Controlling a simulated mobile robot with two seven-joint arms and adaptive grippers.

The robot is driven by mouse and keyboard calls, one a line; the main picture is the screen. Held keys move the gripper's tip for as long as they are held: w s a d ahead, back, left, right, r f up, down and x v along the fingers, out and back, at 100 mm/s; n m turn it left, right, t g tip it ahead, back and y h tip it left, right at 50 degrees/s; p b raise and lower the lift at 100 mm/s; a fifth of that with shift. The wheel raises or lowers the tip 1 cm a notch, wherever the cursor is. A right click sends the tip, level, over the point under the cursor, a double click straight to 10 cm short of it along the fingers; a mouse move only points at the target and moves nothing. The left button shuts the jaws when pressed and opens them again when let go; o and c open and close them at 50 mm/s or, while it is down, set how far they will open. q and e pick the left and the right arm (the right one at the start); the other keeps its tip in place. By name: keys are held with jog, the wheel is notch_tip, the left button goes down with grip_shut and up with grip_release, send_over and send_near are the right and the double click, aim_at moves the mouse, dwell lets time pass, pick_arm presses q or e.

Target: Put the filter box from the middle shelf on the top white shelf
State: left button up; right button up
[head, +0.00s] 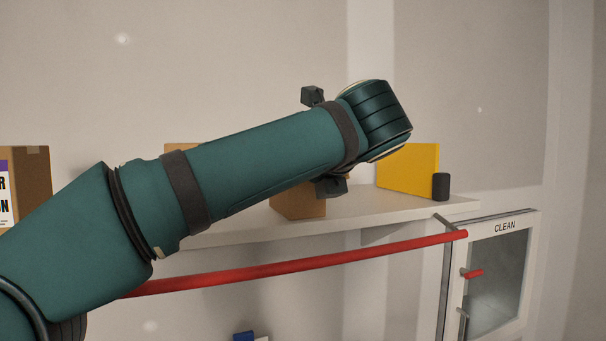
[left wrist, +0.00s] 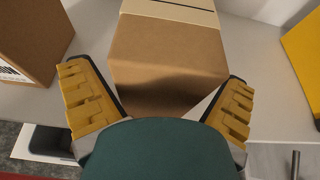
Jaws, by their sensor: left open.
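A plain brown box (left wrist: 168,62) with a pale tape strip stands on the white shelf (head: 400,210); it shows partly below my left arm in the head view (head: 298,204). No writing shows on it, so I cannot confirm that it is the filter box. My left gripper (left wrist: 155,80) is open, with one yellow-padded finger on each side of the box's near end. I cannot tell whether the pads touch it. In the head view my arm hides most of the gripper. My right gripper is not in view.
A labelled brown box (head: 36,180) stands at the far left. A yellow panel (head: 408,170) and a small dark cylinder (head: 440,186) stand at the shelf's right. A red bar (head: 300,264) runs below, beside a cabinet marked CLEAN (head: 500,270).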

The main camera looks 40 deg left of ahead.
pick_arm(q)
jog(key=p+v, duration=0.1)
jog(key=v, duration=1.1)
